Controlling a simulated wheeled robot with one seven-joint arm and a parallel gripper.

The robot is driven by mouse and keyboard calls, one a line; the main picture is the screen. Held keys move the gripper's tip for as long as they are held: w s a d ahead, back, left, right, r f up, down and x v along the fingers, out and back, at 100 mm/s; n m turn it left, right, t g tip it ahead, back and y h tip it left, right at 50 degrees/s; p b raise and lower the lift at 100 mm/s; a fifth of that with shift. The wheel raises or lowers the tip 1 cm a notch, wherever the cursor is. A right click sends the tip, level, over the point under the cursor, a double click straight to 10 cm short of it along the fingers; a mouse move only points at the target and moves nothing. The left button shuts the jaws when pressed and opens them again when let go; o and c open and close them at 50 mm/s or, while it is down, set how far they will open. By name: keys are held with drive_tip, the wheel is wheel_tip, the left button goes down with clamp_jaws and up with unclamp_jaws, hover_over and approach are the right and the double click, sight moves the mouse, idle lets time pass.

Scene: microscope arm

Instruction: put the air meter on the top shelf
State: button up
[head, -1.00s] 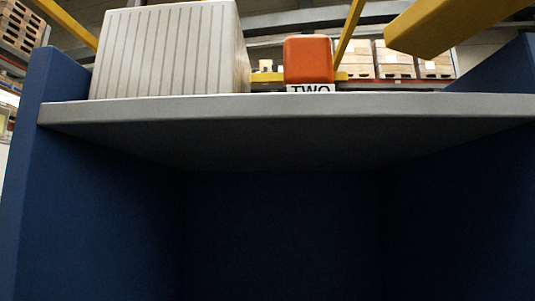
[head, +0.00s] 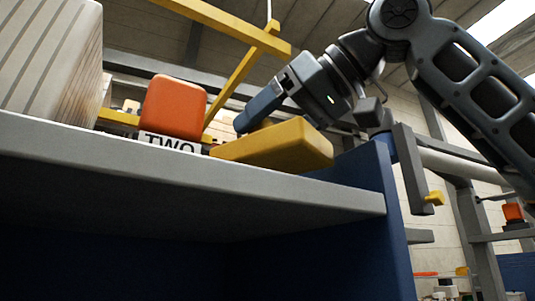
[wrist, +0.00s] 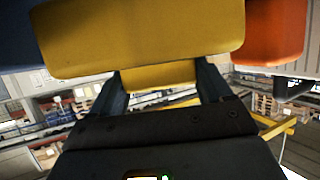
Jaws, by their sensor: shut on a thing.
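The air meter, which I take to be the yellow block (head: 285,145), is at the top shelf's (head: 340,193) right part in the head view. I cannot tell whether it rests on the shelf or is just above it. My gripper (head: 258,121) reaches in from the upper right and is shut on the block's far, narrower part. In the wrist view, the yellow block (wrist: 140,32) fills the top middle, and both fingers of my gripper (wrist: 160,80) stand on either side of its narrow part.
An orange block (head: 173,107) stands left of the yellow block, behind a "TWO" label (head: 168,144); it also shows in the wrist view (wrist: 275,30). A large pale ribbed box (head: 50,60) stands further left. A blue side panel (head: 375,185) bounds the shelf's right end.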

sight(272, 156)
drive_tip(key=shift+f, duration=2.15)
drive_tip(key=o, duration=1.1)
drive_tip(key=shift+f, duration=0.1)
drive_tip(key=shift+o, duration=0.2)
drive_tip(key=shift+p, duration=0.3)
drive_tip(key=b+v, duration=0.3)
drive_tip(key=v, duration=0.9)
drive_tip(key=shift+d, duration=0.1)
